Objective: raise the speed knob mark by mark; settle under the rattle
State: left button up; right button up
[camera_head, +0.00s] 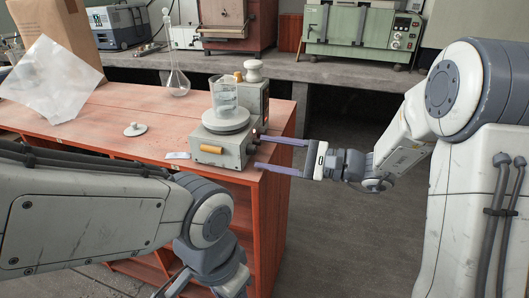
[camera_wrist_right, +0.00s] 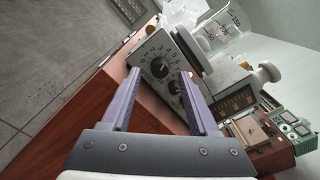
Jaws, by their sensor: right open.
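The grey stirrer box (camera_head: 222,145) stands at the right end of the red-brown bench, with a round plate and a glass beaker (camera_head: 224,94) on top. In the right wrist view its face carries a dark, round speed knob (camera_wrist_right: 160,67) ringed by numbered marks; the setting is too small to read. A second, smaller dark knob (camera_wrist_right: 174,87) sits below it. My right gripper (camera_head: 261,152) is open, its fingers pointing at this face. In the right wrist view the fingers (camera_wrist_right: 160,74) appear either side of the knobs, without clear contact.
A grey unit with a white top (camera_head: 254,70) stands close behind the stirrer. A white lid (camera_head: 135,129) and a small white card (camera_head: 177,155) lie on the bench. A flask (camera_head: 177,81) stands farther back. Open floor lies right of the bench.

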jog(key=shift+x, duration=0.8)
grip_shut()
jog(key=shift+r+p, duration=0.1)
jog(key=shift+p, duration=0.3)
jog(key=m+p, duration=0.3)
jog(key=shift+s+r+m, duration=0.1)
jog(key=shift+m, duration=0.3)
jog(key=shift+f+m+p, duration=0.2)
jog(key=shift+m+p, duration=0.2)
jog(key=shift+m, duration=0.2)
